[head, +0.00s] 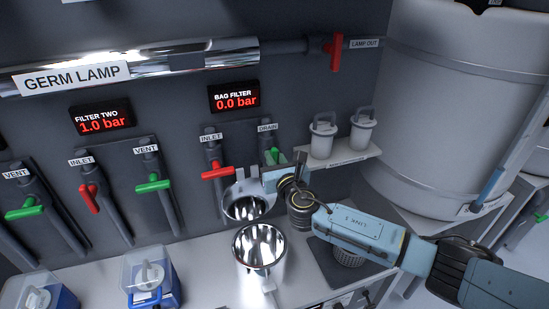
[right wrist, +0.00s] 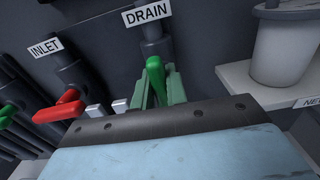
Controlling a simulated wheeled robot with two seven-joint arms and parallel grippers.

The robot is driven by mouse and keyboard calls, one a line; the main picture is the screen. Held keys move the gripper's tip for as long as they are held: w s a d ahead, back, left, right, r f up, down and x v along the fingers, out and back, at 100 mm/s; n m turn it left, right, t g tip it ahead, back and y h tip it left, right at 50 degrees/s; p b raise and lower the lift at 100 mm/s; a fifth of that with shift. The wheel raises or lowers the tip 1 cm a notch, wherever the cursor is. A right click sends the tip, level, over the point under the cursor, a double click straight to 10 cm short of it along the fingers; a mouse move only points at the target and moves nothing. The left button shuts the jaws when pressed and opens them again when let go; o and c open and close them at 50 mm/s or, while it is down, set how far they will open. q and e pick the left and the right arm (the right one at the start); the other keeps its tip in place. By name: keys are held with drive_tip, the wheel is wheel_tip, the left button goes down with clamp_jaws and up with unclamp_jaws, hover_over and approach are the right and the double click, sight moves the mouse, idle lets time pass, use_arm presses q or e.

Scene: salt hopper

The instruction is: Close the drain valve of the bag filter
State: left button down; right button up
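The drain valve of the bag filter has a green handle (head: 271,157) below the DRAIN label in the head view. In the right wrist view the green handle (right wrist: 156,76) stands in the middle, pointing along the pipe toward the camera. My right gripper (head: 277,160) is at this handle. In the right wrist view its pale green fingers (right wrist: 160,90) stand on both sides of the handle, very close to it. I cannot tell whether they press on it. My wrist hides part of the valve in the head view. My left gripper is not in view.
The red inlet handle (head: 218,171) sits crosswise just left of the drain. The BAG FILTER display (head: 234,96) reads 0.0 bar. A shiny open vessel (head: 259,251) stands below. White lidded pots stand on a shelf (head: 345,157) close to the right. A large grey hopper (head: 455,110) stands farther right.

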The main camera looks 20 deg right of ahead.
clamp_jaws()
drive_tip(key=shift+m, duration=0.3)
drive_tip(key=m, duration=0.1)
drive_tip(key=m+b, duration=0.1)
drive_tip(key=m, duration=0.1)
drive_tip(key=shift+d+f+m, duration=0.15)
drive_tip(key=shift+d+m, duration=0.1)
drive_tip(key=shift+m, duration=0.15)
drive_tip(key=shift+d+f+m+b, duration=0.2)
drive_tip(key=shift+m+b, duration=0.35)
drive_tip(key=shift+m, duration=1.7)
drive_tip(key=shift+d+f+m+b, duration=0.15)
drive_tip(key=shift+m+b, duration=0.35)
drive_tip(key=shift+m, duration=1.7)
drive_tip(key=shift+d+f+m+b, duration=0.15)
drive_tip(key=shift+m+b, duration=0.4)
drive_tip(key=shift+m, duration=1.7)
drive_tip(key=shift+a, duration=0.1)
